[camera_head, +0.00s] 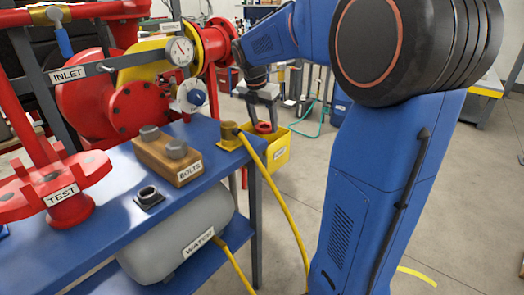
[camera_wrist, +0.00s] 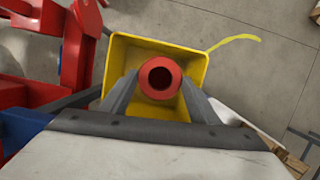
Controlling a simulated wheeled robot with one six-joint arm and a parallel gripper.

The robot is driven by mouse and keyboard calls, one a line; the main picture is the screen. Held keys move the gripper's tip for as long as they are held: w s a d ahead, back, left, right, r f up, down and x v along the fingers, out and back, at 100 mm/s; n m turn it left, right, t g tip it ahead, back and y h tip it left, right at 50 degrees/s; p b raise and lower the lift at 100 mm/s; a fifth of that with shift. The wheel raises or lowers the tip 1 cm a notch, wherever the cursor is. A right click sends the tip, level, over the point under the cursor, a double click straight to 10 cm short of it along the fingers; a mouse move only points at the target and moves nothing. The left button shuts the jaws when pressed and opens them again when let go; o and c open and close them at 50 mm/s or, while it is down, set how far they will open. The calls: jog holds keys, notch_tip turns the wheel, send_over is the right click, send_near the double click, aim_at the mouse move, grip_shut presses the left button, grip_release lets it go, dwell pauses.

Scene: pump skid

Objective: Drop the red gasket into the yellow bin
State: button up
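The red gasket (camera_wrist: 161,94) is a thick ring with a dark round hole. In the wrist view it sits between the two grey fingertips of my gripper (camera_wrist: 160,79), which touch it on both sides. The yellow bin (camera_wrist: 122,58) lies below and around it in that view. In the head view my gripper (camera_head: 264,125) points down over the mouth of the yellow bin (camera_head: 279,158), with the gasket (camera_head: 264,128) at its tips. The bin hangs at the far right end of the blue bench. Its inside is mostly hidden in the head view.
Red piping with a gauge (camera_head: 180,51) stands left of my gripper. Open floor lies beyond the bin.

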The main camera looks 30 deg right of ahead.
jog(key=o, duration=0.4)
jog(key=shift+c, duration=0.2)
jog(key=shift+r, duration=0.1)
jog(key=v, duration=1.7)
jog(key=shift+r, duration=0.15)
jog(key=s+a+f+m+t+y, duration=0.1)
jog(key=s+a+f+m, duration=0.2)
jog(key=s+f+m, duration=0.4)
jog(key=s+a+f+m+t+y, duration=0.1)
jog(key=s+a+f+m, duration=0.3)
jog(key=s+f+m, duration=0.4)
jog(key=s+a+f+m+t+y, duration=0.1)
jog(key=s+a+f+m, duration=0.2)
jog(key=s+f+m, duration=0.5)
jog(key=s+f, duration=0.1)
jog(key=s, duration=0.4)
jog(key=shift+a+f, duration=0.3)
jog(key=shift+a, duration=0.05)
